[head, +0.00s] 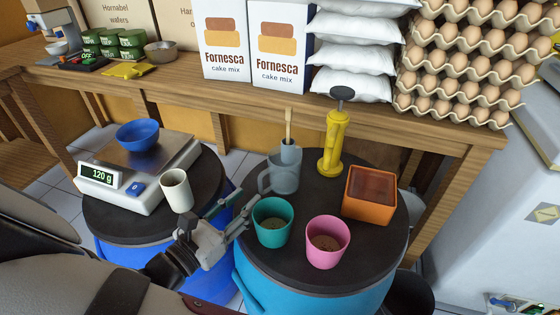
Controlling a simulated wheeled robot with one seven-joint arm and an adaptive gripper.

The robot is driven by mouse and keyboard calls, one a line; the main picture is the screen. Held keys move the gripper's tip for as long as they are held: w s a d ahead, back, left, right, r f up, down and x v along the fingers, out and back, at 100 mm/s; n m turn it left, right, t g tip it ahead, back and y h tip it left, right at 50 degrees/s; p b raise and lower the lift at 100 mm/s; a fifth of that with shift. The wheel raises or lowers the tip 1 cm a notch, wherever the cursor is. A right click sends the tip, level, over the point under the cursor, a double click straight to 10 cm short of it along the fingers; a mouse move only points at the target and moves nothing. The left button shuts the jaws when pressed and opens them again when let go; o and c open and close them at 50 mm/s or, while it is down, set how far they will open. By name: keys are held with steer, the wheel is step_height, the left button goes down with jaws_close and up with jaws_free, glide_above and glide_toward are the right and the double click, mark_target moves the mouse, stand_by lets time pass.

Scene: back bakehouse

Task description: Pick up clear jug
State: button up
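The clear jug (285,182) is a grey, see-through vessel standing upright on the black top of the right blue drum. Its handle is on its left side, facing my gripper. A wooden-handled tool (289,128) rises at the jug's mouth; I cannot tell whether it stands in the jug or behind it. My gripper (243,204) comes in from the lower left. Its fingers look apart with nothing between them. It is just left of and in front of the jug's handle, with a small gap.
Close to the jug stand a teal cup (272,237), a pink cup (327,258), an orange box (356,212) and a yellow pump (333,145). A white cup (177,190) and a scale (152,181) with a blue bowl (138,130) are left. A wooden shelf (235,98) runs behind.

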mark_target(261, 191)
steer(key=shift+b+x, duration=1.15)
steer(key=shift+x, duration=2.05)
steer(key=shift+a, duration=0.1)
jaws_close()
